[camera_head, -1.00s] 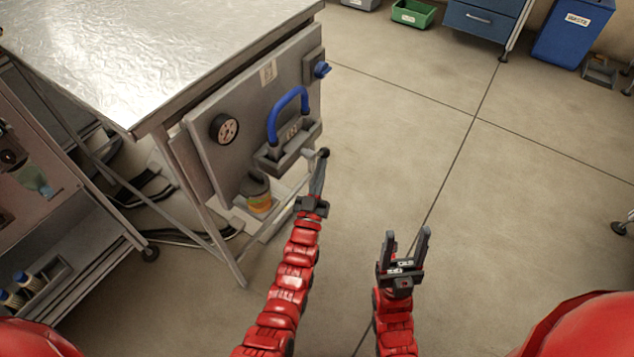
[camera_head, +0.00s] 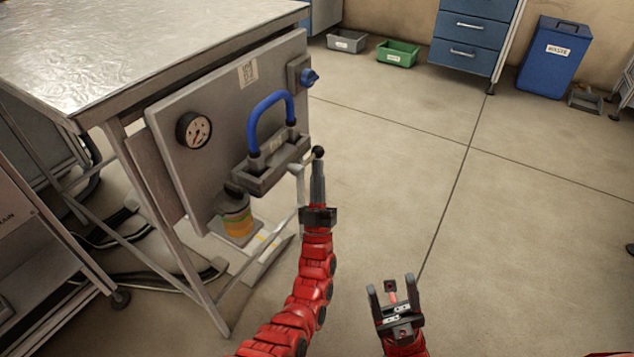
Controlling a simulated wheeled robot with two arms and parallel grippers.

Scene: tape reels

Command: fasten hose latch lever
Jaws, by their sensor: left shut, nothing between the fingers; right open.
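A grey panel (camera_head: 221,120) on the side of a metal bench carries a blue U-shaped loop (camera_head: 267,106) above a grey block (camera_head: 272,167). A pale lever arm with a black ball knob (camera_head: 318,152) sticks out to the right at the block's lower right. My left gripper (camera_head: 317,170) is shut and empty, pointing up with its tips just below the knob; I cannot tell whether they touch it. My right gripper (camera_head: 391,284) is open and empty, lower and to the right over bare floor, apart from the panel.
The panel also has a round gauge (camera_head: 194,130) and a blue knob (camera_head: 309,77). A bottle with an orange band (camera_head: 237,218) stands below the block. A cart stands at the left.

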